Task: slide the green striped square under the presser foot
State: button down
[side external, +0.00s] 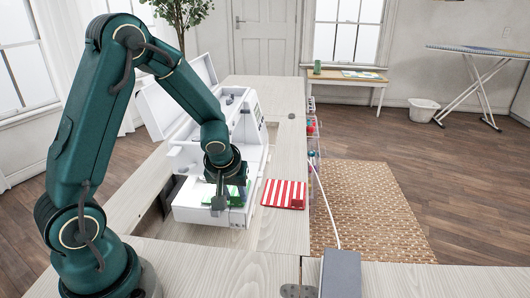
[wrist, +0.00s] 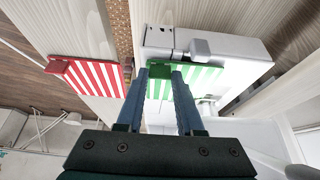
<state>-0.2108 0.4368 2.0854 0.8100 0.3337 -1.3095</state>
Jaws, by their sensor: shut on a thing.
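The green striped square (wrist: 202,80) lies over the white bed of the sewing machine (wrist: 225,52), its green-and-white stripes showing in the wrist view. My gripper (wrist: 160,73) is shut on the solid green tab at one end of it, with a finger on each side. In the side external view my gripper (side external: 219,200) is low over the front of the sewing machine (side external: 200,216), and parts of the green striped square (side external: 236,201) show around it. I cannot make out the presser foot clearly in either view; my arm covers part of the machine.
A red striped square (side external: 284,194) lies on the cabinet top right of the machine; it also shows in the wrist view (wrist: 88,77). A grey box (side external: 341,273) with a cable stands at the front right. The cabinet top (side external: 287,140) behind the red square is clear.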

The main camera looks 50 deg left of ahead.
jog(key=shift+s+a, duration=0.1)
jog(key=shift+s+a, duration=0.45)
dwell(0.4)
jog(key=shift+c, duration=2.3)
grip_release()
jog(key=shift+v, duration=2.55)
jog(key=shift+w+d, duration=0.1)
